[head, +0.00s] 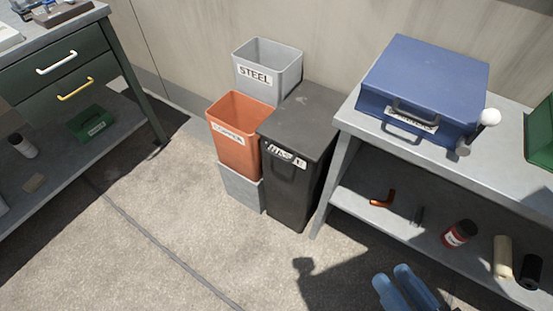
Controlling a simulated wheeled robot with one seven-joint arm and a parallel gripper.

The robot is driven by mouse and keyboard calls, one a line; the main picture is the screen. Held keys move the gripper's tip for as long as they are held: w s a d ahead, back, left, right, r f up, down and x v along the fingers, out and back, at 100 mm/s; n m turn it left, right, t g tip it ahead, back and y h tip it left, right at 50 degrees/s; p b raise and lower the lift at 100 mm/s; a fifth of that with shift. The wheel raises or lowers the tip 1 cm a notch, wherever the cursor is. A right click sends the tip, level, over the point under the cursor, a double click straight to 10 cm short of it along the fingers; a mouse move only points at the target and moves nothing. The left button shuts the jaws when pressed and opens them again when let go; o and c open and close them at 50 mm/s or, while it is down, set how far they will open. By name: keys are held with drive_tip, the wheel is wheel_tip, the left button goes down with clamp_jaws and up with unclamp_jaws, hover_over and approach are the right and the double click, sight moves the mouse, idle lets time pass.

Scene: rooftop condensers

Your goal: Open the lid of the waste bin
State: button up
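The waste bin (290,195) is a dark grey, upright bin on the floor in the middle of the head view, against the left end of the right-hand bench. Its flat dark lid (302,118) is shut. A white label (287,156), partly covered by a dark handle, is on its front near the top.
An orange bin (238,150) labelled COPPER and a grey bin (262,80) labelled STEEL stand open-topped left of the waste bin. The right bench bears a blue case (425,80). Two blue rounded shapes (405,290), unidentified, show at the bottom. Floor in front is clear.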

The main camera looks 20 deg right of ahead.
drive_tip(key=w+a+f+m+t+h+b, duration=0.15)
drive_tip(key=w+f+m+b, duration=0.55)
drive_tip(key=w+f, duration=0.8)
drive_tip(key=m+t+h+b, duration=0.2)
drive_tip(key=m+b, duration=0.4)
drive_tip(key=m, duration=0.2)
approach(276, 155)
drive_tip(key=w, duration=0.3)
drive_tip(key=shift+d+b+x, duration=0.15)
drive_tip(key=shift+b+x, duration=0.15)
drive_tip(key=shift+x, duration=1.45)
drive_tip(key=shift+d+b+x, duration=0.15)
drive_tip(key=shift+b+x, duration=0.1)
drive_tip(key=shift+x, duration=1.55)
drive_tip(key=shift+f, duration=0.1)
drive_tip(key=shift+c, duration=0.4)
clamp_jaws()
drive_tip(key=shift+s, duration=0.1)
